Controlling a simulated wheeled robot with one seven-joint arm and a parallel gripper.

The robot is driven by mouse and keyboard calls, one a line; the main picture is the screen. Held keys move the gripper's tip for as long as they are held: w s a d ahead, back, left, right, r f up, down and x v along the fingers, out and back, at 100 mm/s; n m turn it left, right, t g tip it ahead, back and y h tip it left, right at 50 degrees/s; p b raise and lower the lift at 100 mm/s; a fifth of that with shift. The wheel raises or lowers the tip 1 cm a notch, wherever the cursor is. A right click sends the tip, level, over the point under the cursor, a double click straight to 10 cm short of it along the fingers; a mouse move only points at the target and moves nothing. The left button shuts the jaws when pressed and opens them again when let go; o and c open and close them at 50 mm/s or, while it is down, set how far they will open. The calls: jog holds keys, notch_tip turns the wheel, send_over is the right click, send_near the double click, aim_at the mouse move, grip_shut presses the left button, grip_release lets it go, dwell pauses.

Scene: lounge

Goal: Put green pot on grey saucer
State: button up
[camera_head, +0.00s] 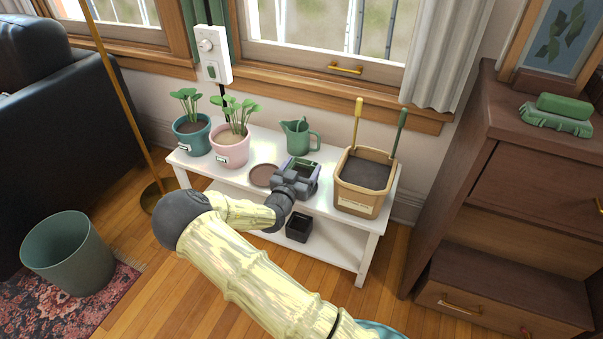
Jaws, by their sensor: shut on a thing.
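My gripper (297,179) is above the white bench, right of its middle, and shut on a small pot. The green pot (305,169) shows as a dark green opening between the grey fingers; most of its outside is hidden by them. I cannot tell whether its base touches the bench. A round, flat saucer (263,176) lies on the bench just left of my gripper.
On the white bench (240,183), plants in a teal pot (192,140) and a pink pot (230,152) stand left. A green watering can (299,138) is behind; a tan planter box (360,199) with tools stands close right. A black square pot (299,229) is on the lower shelf.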

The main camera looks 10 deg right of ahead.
jog(key=shift+f, duration=0.35)
jog(key=shift+f, duration=0.15)
jog(key=o, duration=1)
jog(key=shift+s+a+r, duration=0.15)
jog(key=shift+s+r, duration=0.05)
jog(key=p+v, duration=0.4)
jog(key=v, duration=0.7)
jog(key=shift+s+a, duration=0.15)
jog(key=shift+s, duration=0.1)
